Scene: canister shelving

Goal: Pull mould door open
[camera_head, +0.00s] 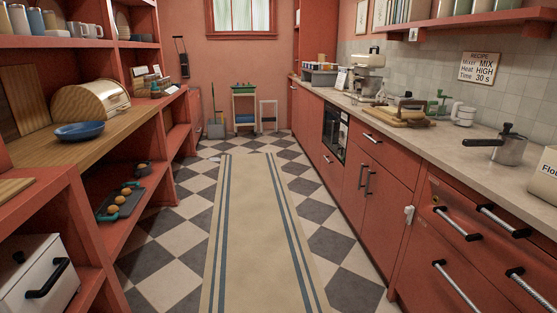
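I cannot tell which door is the mould door; I can read no label naming it. Red cabinet doors (385,200) with dark handles line the right side below the counter, and they look shut. A black built-in appliance (334,131) sits among them, its front closed. A wooden board-like item with metal handles (404,114) lies on the counter. A white box with a black handle (40,275) stands on the lower left shelf. My gripper is not in view.
A beige runner (258,230) lies along the clear checkered floor. Red shelves at left hold a wooden bread bin (90,104), a blue bowl (79,131) and a tray of round items (121,201). A pot (509,146) and coffee machine (366,76) stand on the right counter.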

